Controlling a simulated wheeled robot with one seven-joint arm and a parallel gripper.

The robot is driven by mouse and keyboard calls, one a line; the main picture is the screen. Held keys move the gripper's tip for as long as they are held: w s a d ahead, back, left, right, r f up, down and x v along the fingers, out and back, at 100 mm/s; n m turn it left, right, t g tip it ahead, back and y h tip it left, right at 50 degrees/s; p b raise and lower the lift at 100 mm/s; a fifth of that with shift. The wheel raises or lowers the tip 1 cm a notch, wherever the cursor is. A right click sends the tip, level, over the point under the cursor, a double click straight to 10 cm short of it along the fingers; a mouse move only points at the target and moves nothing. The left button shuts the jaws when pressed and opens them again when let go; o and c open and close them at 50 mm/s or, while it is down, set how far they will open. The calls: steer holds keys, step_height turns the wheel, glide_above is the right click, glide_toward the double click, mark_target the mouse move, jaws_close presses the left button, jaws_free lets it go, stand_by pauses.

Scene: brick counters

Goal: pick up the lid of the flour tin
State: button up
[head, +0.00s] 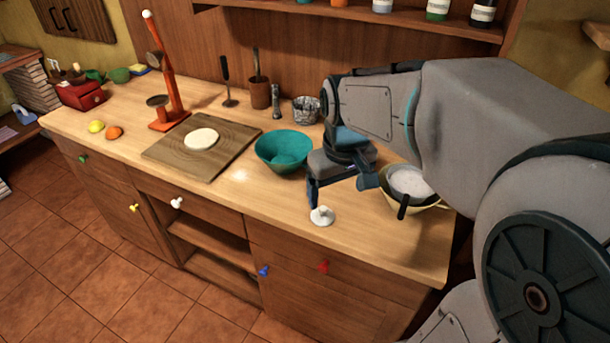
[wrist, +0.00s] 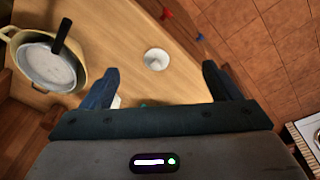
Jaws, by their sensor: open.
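A small white round piece with a raised knob, which looks like the lid (head: 321,216), lies on the wooden counter near its front edge. It also shows in the wrist view (wrist: 156,60), ahead of the fingers and between their lines. My gripper (head: 338,195) is open and empty, with its blue fingers spread apart. It hangs above the counter, just behind and to the right of the lid in the head view. In the wrist view my gripper (wrist: 160,70) has its two fingers wide to either side, touching nothing that I can see. I cannot make out a flour tin.
A yellowish bowl (head: 439,206) with a sieve (head: 408,181) stands right of my gripper. A teal bowl (head: 283,151) stands to its left, then a board (head: 226,151) with dough. A cup, a pot and jars line the back. The front counter left of the lid is clear.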

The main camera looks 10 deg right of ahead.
steer(key=w+f+n+g+b, duration=0.1)
steer(key=w+f+n+g, duration=0.2)
steer(key=w, duration=0.7)
steer(key=t, duration=0.1)
glide_above(323, 208)
steer(key=f, duration=0.9)
steer(key=shift+a+f, duration=0.3)
steer(key=shift+f, duration=0.1)
steer(key=shift+s+d+f+p, duration=0.1)
steer(key=shift+f+p, duration=0.1)
steer(key=shift+f, duration=0.7)
steer(key=shift+w+d+f+p, duration=0.1)
steer(key=shift+f+p, duration=0.1)
steer(key=shift+f, duration=0.65)
steer(key=shift+s+d+f+p, duration=0.1)
steer(key=shift+f+p, duration=0.1)
steer(key=shift+f, duration=0.7)
steer(key=c, duration=1)
